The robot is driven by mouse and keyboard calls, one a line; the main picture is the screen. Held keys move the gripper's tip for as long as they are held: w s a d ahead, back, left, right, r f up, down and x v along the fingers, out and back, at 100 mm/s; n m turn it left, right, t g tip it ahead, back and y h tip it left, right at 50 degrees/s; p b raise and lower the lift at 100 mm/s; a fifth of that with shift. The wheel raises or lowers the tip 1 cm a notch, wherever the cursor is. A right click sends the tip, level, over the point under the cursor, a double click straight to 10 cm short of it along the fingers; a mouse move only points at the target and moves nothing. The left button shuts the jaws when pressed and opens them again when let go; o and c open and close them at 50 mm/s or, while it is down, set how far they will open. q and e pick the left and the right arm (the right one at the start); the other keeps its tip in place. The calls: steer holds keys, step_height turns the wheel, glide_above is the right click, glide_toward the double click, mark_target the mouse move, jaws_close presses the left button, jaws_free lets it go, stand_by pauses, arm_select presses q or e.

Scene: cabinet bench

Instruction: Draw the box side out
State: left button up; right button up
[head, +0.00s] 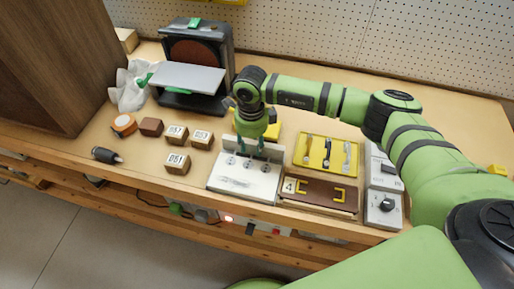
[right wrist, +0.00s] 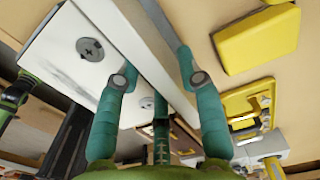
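A low white box (head: 244,180) stands on the bench, with several round dark fittings and a grey smudged marking on its top. It also shows in the right wrist view (right wrist: 62,50). Its raised white side (head: 225,146) runs along the back edge; in the right wrist view this side (right wrist: 128,32) crosses diagonally between my fingers. My right gripper (head: 252,150) points down over it from behind. In the right wrist view my right gripper (right wrist: 158,74) has one finger on each face of the side, seemingly touching both.
Right of the box are a yellow tool tray (head: 313,153), a brown case (head: 318,196) and grey switch boxes (head: 383,208). Wooden blocks (head: 177,163) stand to the left. A sander (head: 197,60) is behind. A yellow block (right wrist: 258,40) lies close behind the side.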

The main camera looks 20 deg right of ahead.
steer(key=shift+w+d+r, duration=0.15)
steer(key=shift+d, duration=0.05)
steer(key=shift+r+p, duration=1.25)
steer(key=shift+r, duration=0.65)
step_height(320, 180, up, 7)
steer(key=p, duration=0.4)
steer(key=shift+s, duration=0.2)
steer(key=shift+f, duration=0.15)
